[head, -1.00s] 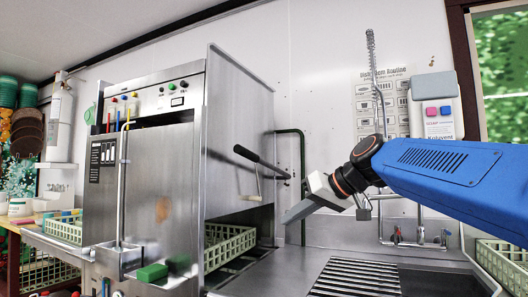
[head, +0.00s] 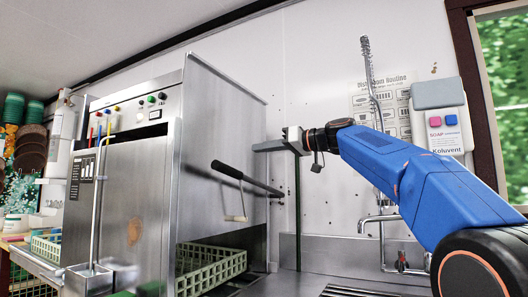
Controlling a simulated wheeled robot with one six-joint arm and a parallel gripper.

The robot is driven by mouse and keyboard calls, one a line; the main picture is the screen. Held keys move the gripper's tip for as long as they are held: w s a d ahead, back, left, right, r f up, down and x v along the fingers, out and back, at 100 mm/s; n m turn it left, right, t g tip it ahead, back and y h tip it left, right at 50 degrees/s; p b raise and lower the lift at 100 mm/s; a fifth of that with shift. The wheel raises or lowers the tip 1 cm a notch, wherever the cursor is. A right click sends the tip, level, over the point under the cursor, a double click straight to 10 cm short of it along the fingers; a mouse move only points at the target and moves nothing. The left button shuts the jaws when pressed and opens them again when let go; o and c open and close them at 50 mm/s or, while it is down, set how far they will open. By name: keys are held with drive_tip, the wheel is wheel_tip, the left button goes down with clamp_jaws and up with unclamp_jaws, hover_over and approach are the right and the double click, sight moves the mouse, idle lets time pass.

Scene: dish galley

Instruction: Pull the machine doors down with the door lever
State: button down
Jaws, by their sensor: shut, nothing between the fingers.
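The dish machine (head: 120,200) is a steel box on the left. Its side door panel (head: 222,150) is raised, with an open gap beneath it. The door lever (head: 262,186) is a dark bar with a thick black grip at its left end, sloping down to the right toward the wall. A thin pale-ended rod hangs from it. My gripper (head: 264,146) is above the lever, near the panel's right edge in the picture, shut and empty. It points left and looks apart from the lever; its depth against the panel is hard to judge.
A pale green rack (head: 210,268) sits in the gap under the door. A tap (head: 375,222) and a spray hose stand at the right by the wall. A soap dispenser (head: 440,125) hangs at the right. The wall between gripper and hose is mostly clear.

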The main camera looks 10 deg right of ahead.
drive_tip(key=w+a+f, duration=0.4)
drive_tip(key=a, duration=0.2)
drive_tip(key=shift+a, duration=0.3)
drive_tip(key=shift+f, duration=0.15)
idle(0.4)
